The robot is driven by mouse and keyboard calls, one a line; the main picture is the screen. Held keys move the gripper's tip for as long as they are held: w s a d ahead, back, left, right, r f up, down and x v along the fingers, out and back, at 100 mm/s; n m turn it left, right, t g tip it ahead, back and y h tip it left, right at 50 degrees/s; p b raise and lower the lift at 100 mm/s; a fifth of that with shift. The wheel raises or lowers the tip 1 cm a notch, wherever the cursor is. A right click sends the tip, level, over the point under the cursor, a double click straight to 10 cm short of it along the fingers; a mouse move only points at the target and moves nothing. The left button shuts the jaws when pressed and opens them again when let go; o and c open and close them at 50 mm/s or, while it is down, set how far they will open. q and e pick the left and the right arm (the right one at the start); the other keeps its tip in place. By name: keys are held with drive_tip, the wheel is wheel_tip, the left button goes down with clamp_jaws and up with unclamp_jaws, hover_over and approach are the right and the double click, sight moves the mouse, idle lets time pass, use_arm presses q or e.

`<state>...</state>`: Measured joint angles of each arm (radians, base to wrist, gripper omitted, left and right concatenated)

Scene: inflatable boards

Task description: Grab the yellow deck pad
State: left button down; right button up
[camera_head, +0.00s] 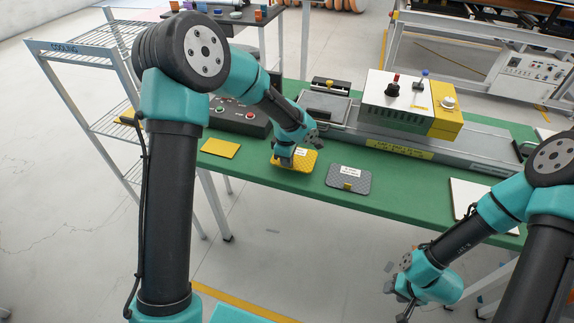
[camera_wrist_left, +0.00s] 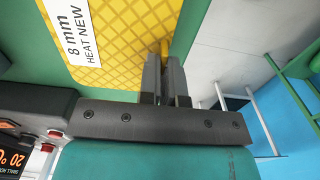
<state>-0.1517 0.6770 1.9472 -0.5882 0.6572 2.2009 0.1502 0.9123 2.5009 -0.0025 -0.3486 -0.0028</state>
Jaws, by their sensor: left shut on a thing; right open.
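The yellow deck pad (camera_head: 303,163) lies on the green table, with a white label on it. In the left wrist view the pad (camera_wrist_left: 125,30) shows a diamond texture, and its label reads "8 mm HEAT NEW". My left gripper (camera_head: 285,160) is at the pad's left part in the head view. In the left wrist view its fingers (camera_wrist_left: 165,75) are shut on a small yellow tab at the pad's edge. My right gripper (camera_head: 404,300) is open and empty, low in front of the table, away from the pad.
A plain yellow piece (camera_head: 220,148) lies to the left. A control box (camera_head: 240,117) and a press machine (camera_head: 408,105) stand behind. A white sheet (camera_head: 470,194) is at right.

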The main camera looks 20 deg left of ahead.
use_arm(q)
drive_tip(key=s+d, duration=0.2)
drive_tip(key=s, duration=0.5)
drive_tip(key=s+d+r, duration=0.1)
drive_tip(key=s+d, duration=0.2)
drive_tip(key=s, duration=0.5)
drive_tip(key=shift+r, duration=0.15)
